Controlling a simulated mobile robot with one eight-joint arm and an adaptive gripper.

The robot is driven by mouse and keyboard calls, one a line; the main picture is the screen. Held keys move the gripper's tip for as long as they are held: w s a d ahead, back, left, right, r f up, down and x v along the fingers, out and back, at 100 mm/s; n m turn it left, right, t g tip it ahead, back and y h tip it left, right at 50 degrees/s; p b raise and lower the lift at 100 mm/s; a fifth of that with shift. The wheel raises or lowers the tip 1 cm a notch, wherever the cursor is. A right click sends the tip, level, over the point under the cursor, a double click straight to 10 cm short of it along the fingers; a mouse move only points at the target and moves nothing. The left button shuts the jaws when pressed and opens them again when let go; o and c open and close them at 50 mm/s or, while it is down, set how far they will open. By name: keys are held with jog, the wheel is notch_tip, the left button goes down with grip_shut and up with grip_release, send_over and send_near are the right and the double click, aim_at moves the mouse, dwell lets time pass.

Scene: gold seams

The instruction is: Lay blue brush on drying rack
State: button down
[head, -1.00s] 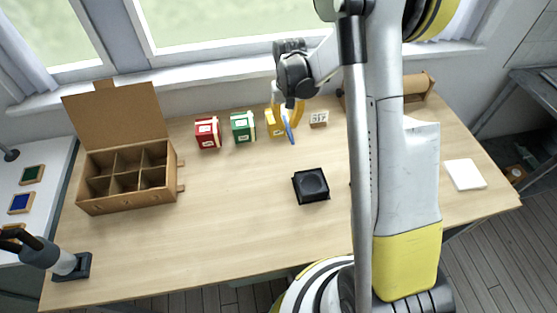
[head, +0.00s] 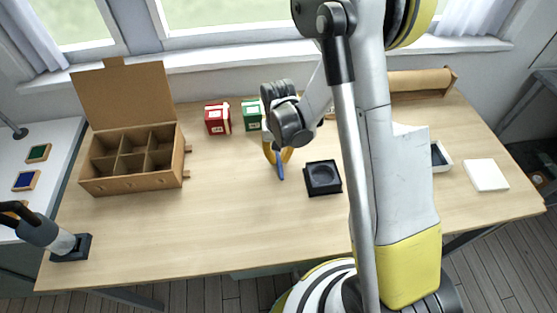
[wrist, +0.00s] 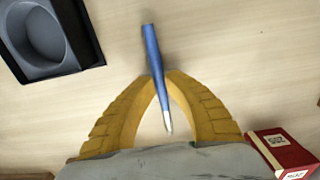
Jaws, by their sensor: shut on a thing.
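The blue brush (head: 281,171) is held in my gripper (head: 278,156), a little left of the black dish, with its lower end hanging down. In the wrist view my yellow fingers (wrist: 160,77) are shut around the blue brush (wrist: 152,48); its blue shaft sticks out past the fingertips and its pale end lies between the fingers. It appears to be above the table, but its height is hard to tell. I cannot make out a drying rack for certain; my arm hides part of the table.
The black dish (head: 323,190) stands right of the gripper. Red (head: 217,119) and green (head: 251,115) boxes stand behind. A divided cardboard box (head: 132,185) is at left. A white pad (head: 487,175) and a partly hidden white tray (head: 443,167) lie right. The front middle is clear.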

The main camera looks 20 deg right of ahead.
jog(key=shift+f, duration=0.2)
jog(key=c, duration=1.5)
grip_release()
jog(key=shift+o, duration=0.2)
jog(key=shift+r, duration=0.1)
